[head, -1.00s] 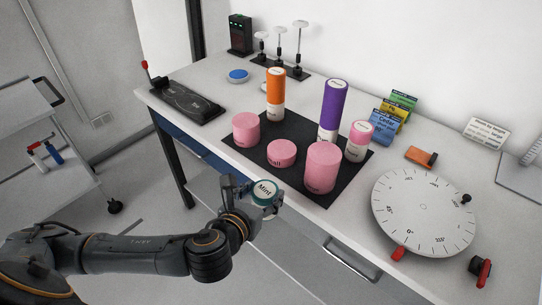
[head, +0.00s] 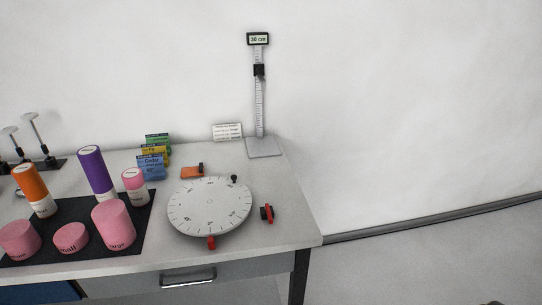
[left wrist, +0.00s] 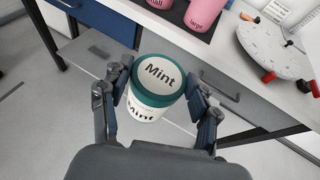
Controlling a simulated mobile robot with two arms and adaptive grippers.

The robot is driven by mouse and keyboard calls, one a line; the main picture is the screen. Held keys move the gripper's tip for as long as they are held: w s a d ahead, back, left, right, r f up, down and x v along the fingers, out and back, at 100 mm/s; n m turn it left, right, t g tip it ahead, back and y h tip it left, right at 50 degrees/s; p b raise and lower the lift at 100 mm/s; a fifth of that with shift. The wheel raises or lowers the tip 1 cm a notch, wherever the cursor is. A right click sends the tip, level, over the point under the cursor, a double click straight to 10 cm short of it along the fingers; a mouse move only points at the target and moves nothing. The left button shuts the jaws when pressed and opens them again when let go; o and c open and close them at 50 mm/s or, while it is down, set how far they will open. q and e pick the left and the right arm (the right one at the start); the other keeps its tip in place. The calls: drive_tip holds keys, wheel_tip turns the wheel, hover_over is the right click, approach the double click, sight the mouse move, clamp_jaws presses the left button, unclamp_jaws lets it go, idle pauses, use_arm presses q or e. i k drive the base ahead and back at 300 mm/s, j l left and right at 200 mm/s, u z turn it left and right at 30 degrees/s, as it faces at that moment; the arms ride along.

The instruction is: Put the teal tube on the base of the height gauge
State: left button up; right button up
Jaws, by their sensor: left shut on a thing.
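The teal tube (left wrist: 157,84), labelled "Mint" on its white top, is between the two fingers of my left gripper (left wrist: 161,93) in the left wrist view. The gripper is shut on it, in the air in front of the table's drawer side. The left gripper and tube are outside the head view now. The height gauge (head: 260,95) stands at the table's back right corner, with a "30 cm" display on top. Its flat grey base (head: 263,148) is bare. My right gripper is not in view.
A white dial turntable (head: 209,205) with a red pointer lies left of the gauge's front. A red-handled clamp (head: 267,213) sits near the right edge. A black mat (head: 125,250) holds pink, orange and purple tubes. Colored cards (head: 152,165) and a white sign (head: 227,131) stand behind.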

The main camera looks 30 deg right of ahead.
sight(263, 147)
drive_tip(key=k+z, duration=0.15)
drive_tip(key=z, duration=1.1)
drive_tip(key=i+l+z, duration=0.2)
drive_tip(key=z, duration=0.2)
drive_tip(key=i+l+z, duration=0.2)
drive_tip(key=z, duration=0.25)
drive_tip(key=i+z, duration=0.4)
drive_tip(key=i+u, duration=0.45)
drive_tip(key=i, duration=0.2)
drive_tip(key=i+l+u, duration=0.25)
drive_tip(key=i+u, duration=0.15)
drive_tip(key=i, duration=0.2)
drive_tip(key=i+u, duration=0.15)
drive_tip(key=u, duration=0.25)
drive_tip(key=i+u, duration=0.2)
drive_tip(key=u, duration=0.2)
drive_tip(key=i+l+u, duration=0.1)
drive_tip(key=u, duration=0.35)
drive_tip(key=i+l+u, duration=0.15)
drive_tip(key=u, duration=0.25)
